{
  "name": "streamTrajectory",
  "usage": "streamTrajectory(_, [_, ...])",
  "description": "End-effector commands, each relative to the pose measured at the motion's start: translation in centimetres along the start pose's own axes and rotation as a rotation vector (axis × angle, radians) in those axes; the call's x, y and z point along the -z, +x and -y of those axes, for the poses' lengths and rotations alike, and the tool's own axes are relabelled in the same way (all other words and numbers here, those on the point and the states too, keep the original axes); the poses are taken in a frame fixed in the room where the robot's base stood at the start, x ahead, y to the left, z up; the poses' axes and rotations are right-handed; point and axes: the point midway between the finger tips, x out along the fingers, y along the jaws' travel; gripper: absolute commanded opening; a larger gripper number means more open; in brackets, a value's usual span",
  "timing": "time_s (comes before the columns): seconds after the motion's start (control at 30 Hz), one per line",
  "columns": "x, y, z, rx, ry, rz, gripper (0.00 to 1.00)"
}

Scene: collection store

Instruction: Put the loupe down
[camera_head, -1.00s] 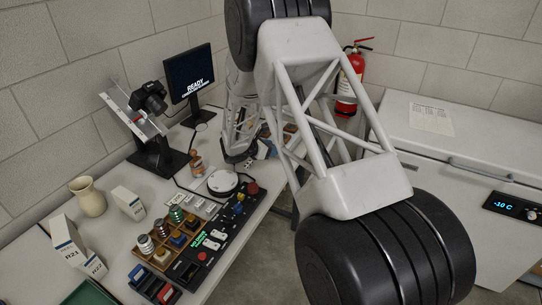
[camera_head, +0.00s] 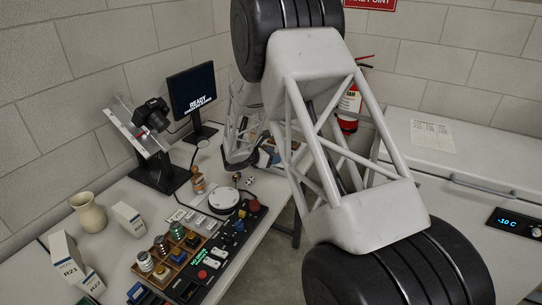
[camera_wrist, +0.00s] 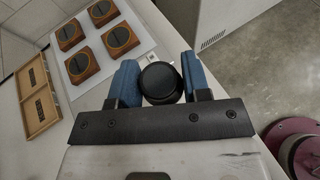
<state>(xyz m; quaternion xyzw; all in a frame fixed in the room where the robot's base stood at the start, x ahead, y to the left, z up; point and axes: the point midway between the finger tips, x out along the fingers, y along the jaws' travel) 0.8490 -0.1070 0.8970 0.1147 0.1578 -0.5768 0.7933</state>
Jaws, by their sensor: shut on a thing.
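The loupe (camera_wrist: 160,84), a black round piece, sits between the blue fingers of my gripper (camera_wrist: 160,76) in the wrist view. The fingers are shut on it. Below it are the white mat's edge and the table edge, with grey floor to the right; I cannot tell its height above them. In the head view my gripper (camera_head: 266,158) is over the far part of the table, partly behind my arm, and the loupe cannot be made out there.
Several wooden blocks with dark discs (camera_wrist: 121,38) stand on a white mat (camera_wrist: 84,91), left of the loupe. A wooden tray (camera_wrist: 51,116) lies further left. In the head view, a monitor (camera_head: 193,88), camera stand (camera_head: 160,178) and control panel (camera_head: 222,248) crowd the table.

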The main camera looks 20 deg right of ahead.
Motion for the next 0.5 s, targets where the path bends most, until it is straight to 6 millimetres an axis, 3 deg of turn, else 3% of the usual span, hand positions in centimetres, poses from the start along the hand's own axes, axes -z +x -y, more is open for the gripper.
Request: streamTrajectory(0.5, [-0.2, 0.7, -1.2, -0.094, -0.039, 0.0, 0.2])
